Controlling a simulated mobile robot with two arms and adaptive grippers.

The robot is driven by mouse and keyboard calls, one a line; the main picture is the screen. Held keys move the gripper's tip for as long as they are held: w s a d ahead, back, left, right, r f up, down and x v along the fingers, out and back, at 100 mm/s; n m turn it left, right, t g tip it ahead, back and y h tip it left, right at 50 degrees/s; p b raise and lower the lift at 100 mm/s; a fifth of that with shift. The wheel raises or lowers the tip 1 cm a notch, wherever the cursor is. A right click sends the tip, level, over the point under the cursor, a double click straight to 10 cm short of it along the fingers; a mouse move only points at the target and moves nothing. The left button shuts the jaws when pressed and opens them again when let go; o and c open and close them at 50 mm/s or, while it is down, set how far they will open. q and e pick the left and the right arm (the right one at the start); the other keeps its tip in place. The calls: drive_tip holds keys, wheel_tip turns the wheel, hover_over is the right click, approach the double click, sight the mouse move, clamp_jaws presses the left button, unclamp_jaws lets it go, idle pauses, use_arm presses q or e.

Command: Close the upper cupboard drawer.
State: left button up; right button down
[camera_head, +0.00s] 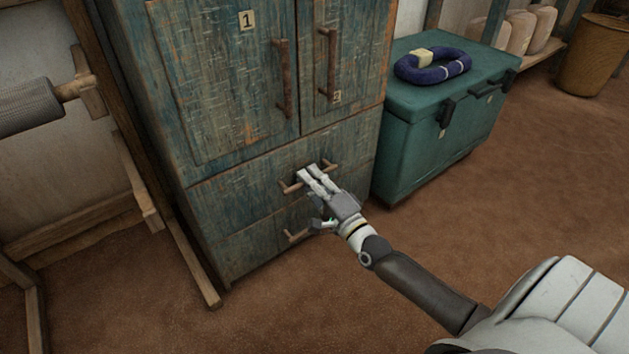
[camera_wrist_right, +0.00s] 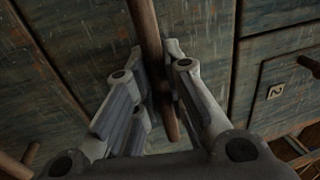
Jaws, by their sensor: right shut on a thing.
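The upper cupboard drawer (camera_head: 235,198) is the weathered blue-green front below the two doors. In the head view its front looks about flush with the cupboard; a small gap cannot be told. My right gripper (camera_head: 312,177) is at this drawer's brown bar handle (camera_head: 289,188), shut on its middle. In the right wrist view the handle (camera_wrist_right: 148,35) passes between the fingers of my right gripper (camera_wrist_right: 172,88). The gripper hides the middle of the handle. My left gripper is in neither view.
The lower drawer (camera_head: 255,244) below looks shut, its handle (camera_head: 297,236) close under my gripper. The cupboard doors (camera_head: 225,95) above look shut. A teal chest (camera_head: 425,150) with a dark blue ring on top stands to the right. Brown floor in front is clear.

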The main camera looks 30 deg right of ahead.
drive_tip(key=shift+w+d+r, duration=0.1)
drive_tip(key=c, duration=1.5)
unclamp_jaws()
drive_tip(key=shift+w, duration=0.15)
drive_tip(key=shift+o, duration=0.2)
drive_tip(key=a+v, duration=0.1)
drive_tip(key=v, duration=1.1)
drive_tip(key=shift+d, duration=0.35)
